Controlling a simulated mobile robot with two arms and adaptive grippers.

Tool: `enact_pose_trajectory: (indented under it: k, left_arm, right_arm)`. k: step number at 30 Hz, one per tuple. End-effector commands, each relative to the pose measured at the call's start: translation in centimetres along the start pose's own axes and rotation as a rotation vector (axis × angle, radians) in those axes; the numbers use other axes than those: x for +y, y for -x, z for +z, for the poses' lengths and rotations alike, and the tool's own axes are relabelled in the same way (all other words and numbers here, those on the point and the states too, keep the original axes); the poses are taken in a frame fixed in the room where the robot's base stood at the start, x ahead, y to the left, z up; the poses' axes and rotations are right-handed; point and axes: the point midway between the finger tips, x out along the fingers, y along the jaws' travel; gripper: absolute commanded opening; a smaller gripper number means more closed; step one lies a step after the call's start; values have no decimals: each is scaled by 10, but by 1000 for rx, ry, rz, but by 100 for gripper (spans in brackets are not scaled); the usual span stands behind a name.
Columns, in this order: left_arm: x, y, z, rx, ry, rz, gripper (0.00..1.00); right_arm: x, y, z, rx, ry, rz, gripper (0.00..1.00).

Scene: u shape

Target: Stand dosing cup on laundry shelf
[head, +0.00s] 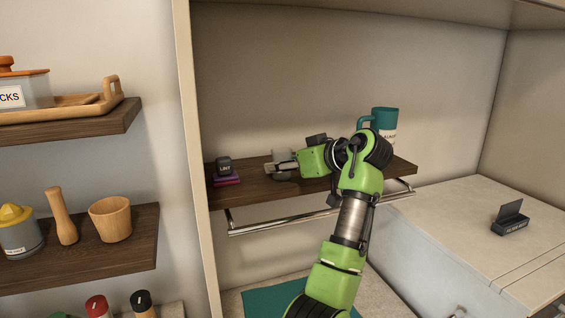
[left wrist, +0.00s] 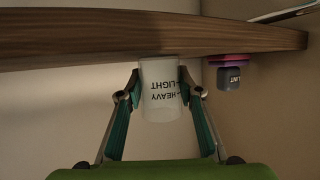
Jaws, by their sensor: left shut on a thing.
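My left gripper (head: 280,168) reaches over the wooden laundry shelf (head: 320,188) from the right, near its left half. It is shut on the dosing cup (head: 281,156), which is small, pale and partly hidden by the fingers. In the left wrist view, which is upside down, the cup (left wrist: 161,95) sits between the two fingertips (left wrist: 160,92) with its HEAVY and LIGHT marks showing. The cup is upright, its base at or just above the shelf (left wrist: 110,35); contact is unclear. My right gripper is not in view.
A dark LINT box (head: 224,167) on a magenta item (head: 227,180) stands left of the cup. A teal detergent jug (head: 386,120) stands at the shelf's right end, behind my arm. A metal rail (head: 300,222) runs below the shelf front.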

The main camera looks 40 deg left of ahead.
Motion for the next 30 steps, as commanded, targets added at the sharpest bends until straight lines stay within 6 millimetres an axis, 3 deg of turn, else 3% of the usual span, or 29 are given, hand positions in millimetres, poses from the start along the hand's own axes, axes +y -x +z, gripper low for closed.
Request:
enact_pose_trajectory:
  k: [3,4,6,17,19,23,30]
  left_arm:
    - [0,-1,2,0,-1,0,11]
    - [0,0,2,0,-1,0,38]
    - [0,0,1,0,-1,0,50]
    - [0,1,-2,0,-1,0,50]
    - [1,6,2,0,0,2,50]
    - [1,26,4,0,2,4,50]
    - [1,79,4,0,1,5,50]
  right_arm:
    - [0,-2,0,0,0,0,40]
    - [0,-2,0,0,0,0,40]
    - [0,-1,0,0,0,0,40]
    - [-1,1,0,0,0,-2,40]
    - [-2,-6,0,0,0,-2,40]
    - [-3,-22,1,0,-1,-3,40]
    - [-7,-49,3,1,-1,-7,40]
